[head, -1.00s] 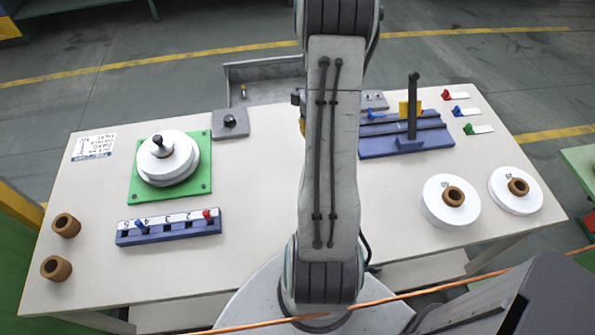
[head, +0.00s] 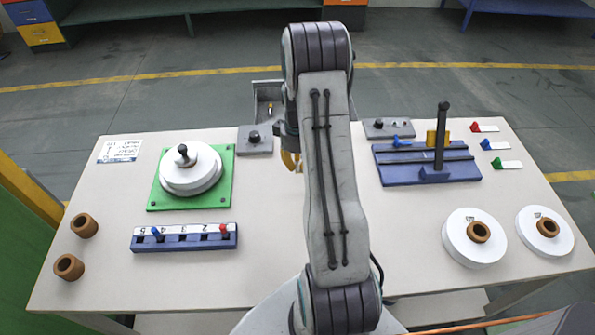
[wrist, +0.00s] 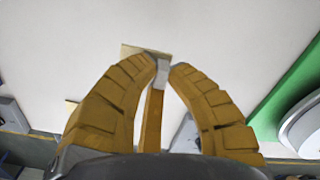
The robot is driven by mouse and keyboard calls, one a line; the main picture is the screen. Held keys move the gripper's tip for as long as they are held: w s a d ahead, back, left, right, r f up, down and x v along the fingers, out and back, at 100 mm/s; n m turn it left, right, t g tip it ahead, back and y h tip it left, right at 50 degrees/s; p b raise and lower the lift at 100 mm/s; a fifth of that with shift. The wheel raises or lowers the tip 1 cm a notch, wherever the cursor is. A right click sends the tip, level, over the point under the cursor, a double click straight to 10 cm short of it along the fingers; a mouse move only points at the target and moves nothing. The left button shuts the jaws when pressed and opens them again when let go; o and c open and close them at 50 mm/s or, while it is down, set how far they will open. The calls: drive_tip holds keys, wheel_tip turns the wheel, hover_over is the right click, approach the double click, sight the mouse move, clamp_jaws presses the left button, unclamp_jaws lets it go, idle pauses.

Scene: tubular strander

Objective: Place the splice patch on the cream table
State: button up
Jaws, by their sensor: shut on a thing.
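My gripper (wrist: 163,68) has two thick yellow fingers, closed in to a narrow gap at the tips. They are shut on a small pale grey piece (wrist: 162,72), which I take for the splice patch. A tan flat piece (wrist: 131,50) shows just beyond the left fingertip; I cannot tell whether it is part of the held piece. The cream table (head: 265,215) fills the wrist view behind the fingers. In the head view my gripper (head: 291,160) is over the table's middle, mostly hidden by my arm, and the patch is hidden there.
A green plate with white discs (head: 190,170) and a blue numbered rack (head: 185,238) are at left. A blue fixture (head: 425,170) with a black post stands at right. White spools (head: 473,238) and brown rings (head: 69,267) sit near the front. Bare tabletop lies around my arm.

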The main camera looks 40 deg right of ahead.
drive_tip(key=shift+f+b, duration=0.45)
drive_tip(key=shift+f, duration=1.55)
drive_tip(key=shift+f, duration=0.1)
drive_tip(key=o, duration=0.7)
